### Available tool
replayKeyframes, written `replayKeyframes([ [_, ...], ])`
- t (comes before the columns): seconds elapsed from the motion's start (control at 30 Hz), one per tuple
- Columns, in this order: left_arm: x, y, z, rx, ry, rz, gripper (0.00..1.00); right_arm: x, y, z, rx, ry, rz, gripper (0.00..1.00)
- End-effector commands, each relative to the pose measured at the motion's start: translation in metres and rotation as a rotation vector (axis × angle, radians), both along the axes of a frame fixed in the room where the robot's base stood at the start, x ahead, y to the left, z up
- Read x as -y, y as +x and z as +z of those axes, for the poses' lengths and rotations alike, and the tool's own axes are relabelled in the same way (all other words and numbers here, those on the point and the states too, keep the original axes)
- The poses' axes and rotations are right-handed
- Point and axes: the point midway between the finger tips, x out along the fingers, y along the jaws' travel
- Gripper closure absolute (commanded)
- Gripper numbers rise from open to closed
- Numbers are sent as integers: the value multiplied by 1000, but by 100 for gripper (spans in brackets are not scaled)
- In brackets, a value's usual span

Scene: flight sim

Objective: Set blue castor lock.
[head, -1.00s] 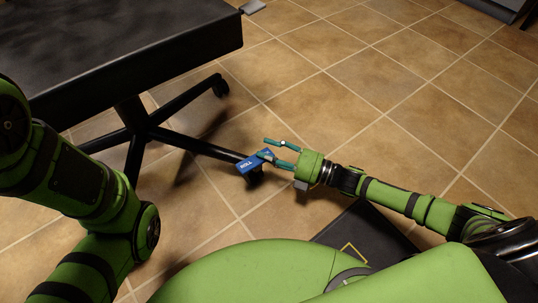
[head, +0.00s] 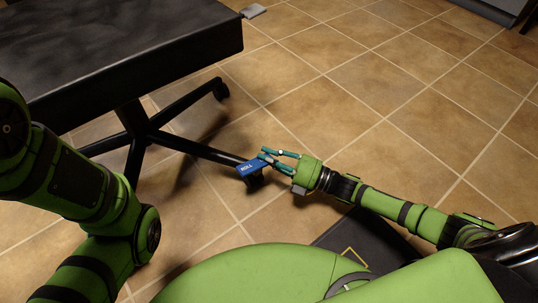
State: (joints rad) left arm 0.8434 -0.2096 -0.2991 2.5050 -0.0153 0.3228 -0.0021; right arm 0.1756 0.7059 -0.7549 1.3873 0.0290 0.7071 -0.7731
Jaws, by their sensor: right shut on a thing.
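The blue castor lock (head: 249,167) is a small blue tab with white lettering that seems to read "ROLL". It sits at the end of a black leg of the chair base, above a dark castor (head: 255,182). My right gripper (head: 264,153) has its teal fingers at the tab's upper right edge, closed on the tab. The exact contact is small and hard to see. My left arm (head: 85,190) is at the left, and its gripper is out of the picture.
The black chair seat (head: 120,45) fills the upper left, with its star base (head: 145,130) below. Another castor (head: 220,89) stands behind. Tiled floor (head: 370,110) lies open to the right. A small grey object (head: 253,11) is at the top.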

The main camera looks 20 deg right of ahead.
Motion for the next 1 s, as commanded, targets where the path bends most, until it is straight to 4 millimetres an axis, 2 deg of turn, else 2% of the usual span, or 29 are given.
replayKeyframes([
  [0.1, 0, 0, 0, 0, 0, 0, 60, 0, 0, -1, -5, 1, -1, 100],
  [0.13, 0, 0, 0, 0, 0, 0, 60, 0, 0, -1, -6, 1, -1, 71],
  [0.17, 0, 0, 0, 0, 0, 0, 60, 0, 0, -1, -5, 0, -1, 59],
  [0.67, 0, 0, 1, 1, -1, 1, 60, 0, 0, 0, -1, -6, 1, 59],
  [0.87, 0, 0, 1, 1, -1, 1, 60, 1, 0, 7, 43, -120, 2, 59],
  [1.0, 0, 0, 22, 1, 0, 0, 60, 21, -17, 8, 36, -128, -2, 59],
])
